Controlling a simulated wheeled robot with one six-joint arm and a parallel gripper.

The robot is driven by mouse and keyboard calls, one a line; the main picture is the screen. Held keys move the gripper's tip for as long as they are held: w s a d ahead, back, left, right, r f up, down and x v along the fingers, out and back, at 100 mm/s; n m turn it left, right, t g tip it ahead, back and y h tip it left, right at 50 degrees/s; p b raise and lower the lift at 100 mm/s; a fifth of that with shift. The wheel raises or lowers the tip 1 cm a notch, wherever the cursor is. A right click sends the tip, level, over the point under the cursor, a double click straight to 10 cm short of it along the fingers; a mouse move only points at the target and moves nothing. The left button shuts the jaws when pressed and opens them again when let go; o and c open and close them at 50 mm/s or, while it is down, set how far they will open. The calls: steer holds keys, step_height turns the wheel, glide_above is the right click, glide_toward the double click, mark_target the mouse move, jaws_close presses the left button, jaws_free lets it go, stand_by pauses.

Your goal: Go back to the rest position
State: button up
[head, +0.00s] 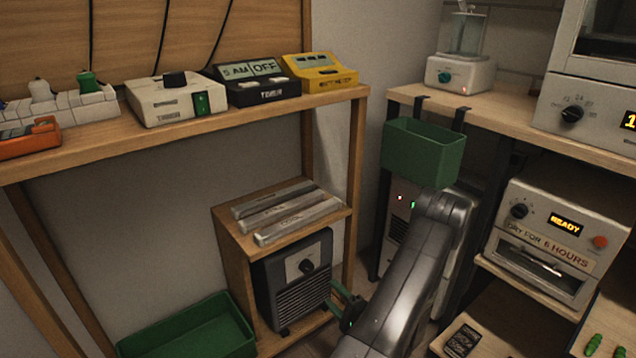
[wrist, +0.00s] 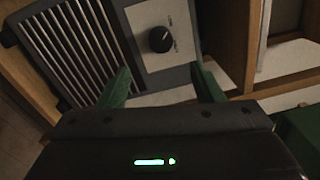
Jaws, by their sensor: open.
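My gripper (wrist: 160,80) shows in the wrist view with its two green fingers apart and nothing between them. In the head view my gripper (head: 338,297) is low, beside the right side of a dark grey heater (head: 292,284). The heater's slatted front and its black knob (wrist: 161,39) lie just beyond the fingers in the wrist view. I cannot tell whether a finger touches the heater. My arm partly hides the gripper in the head view.
The heater stands in a wooden cabinet (head: 233,228) topped with grey bars. A green bin (head: 422,152) hangs from the right bench above my arm. A green crate (head: 190,330) sits lower left. A drying oven (head: 545,240) stands at right. A wooden shelf (head: 150,138) runs across the left.

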mark_target(309, 270)
steer(key=b+x, duration=0.2)
steer(key=x, duration=0.9)
steer(key=shift+s, duration=0.1)
